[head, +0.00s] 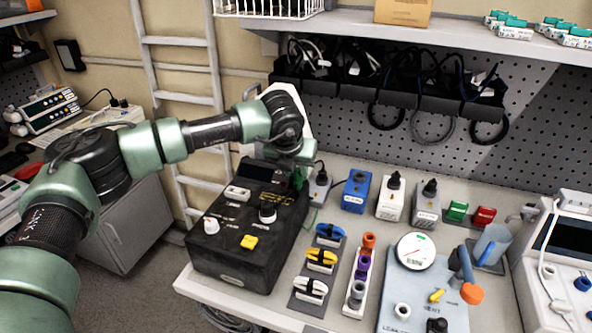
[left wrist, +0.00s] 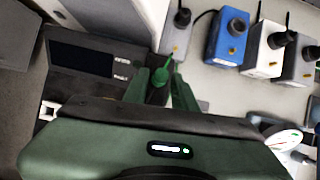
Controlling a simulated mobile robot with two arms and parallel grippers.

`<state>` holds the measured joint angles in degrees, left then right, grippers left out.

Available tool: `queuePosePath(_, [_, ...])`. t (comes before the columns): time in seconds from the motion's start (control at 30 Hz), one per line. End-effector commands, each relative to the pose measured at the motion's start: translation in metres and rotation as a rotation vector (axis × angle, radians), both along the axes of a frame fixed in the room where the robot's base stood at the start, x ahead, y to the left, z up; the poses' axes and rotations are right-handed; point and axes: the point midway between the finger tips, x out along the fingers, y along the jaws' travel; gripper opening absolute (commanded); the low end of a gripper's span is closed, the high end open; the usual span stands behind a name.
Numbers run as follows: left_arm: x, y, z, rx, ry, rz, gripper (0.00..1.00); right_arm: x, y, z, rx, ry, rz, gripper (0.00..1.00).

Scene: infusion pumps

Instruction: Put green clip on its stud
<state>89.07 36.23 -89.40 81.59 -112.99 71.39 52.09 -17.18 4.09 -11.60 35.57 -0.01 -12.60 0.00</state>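My left gripper (head: 299,180) is over the back right of the black box (head: 230,254), pointing down. In the left wrist view its two fingers (left wrist: 160,88) close in on the green clip (left wrist: 160,78), which sits between the fingertips. A thin green lead (head: 313,216) hangs just right of the gripper. The gripper hides most of the clip in the head view. I cannot tell which part is the clip's stud. My right gripper is out of view.
Blue (head: 330,231), yellow (head: 321,257) and white (head: 310,287) clips lie on a dark holder right of the box. A small grey box with a black plug (head: 319,188) stands close behind the gripper. A blue box (head: 356,192) is farther right.

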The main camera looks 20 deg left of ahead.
Motion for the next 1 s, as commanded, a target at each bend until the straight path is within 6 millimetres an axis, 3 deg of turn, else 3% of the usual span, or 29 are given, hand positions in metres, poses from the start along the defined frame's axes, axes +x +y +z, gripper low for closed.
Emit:
queuePosePath(0.03, [0.000, 0.000, 0.000, 0.000, 0.000, 0.000, 0.12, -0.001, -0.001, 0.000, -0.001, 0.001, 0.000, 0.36])
queuePosePath(0.1, [0.000, 0.000, 0.000, 0.000, 0.000, 0.000, 0.00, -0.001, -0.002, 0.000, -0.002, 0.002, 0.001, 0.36])
queuePosePath(0.37, [0.000, 0.000, 0.003, -0.001, 0.000, 0.000, 0.00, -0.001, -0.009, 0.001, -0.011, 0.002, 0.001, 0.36])
queuePosePath(1.0, [0.000, 0.000, 0.041, -0.001, -0.001, 0.000, 0.00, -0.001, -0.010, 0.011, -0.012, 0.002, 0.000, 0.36])
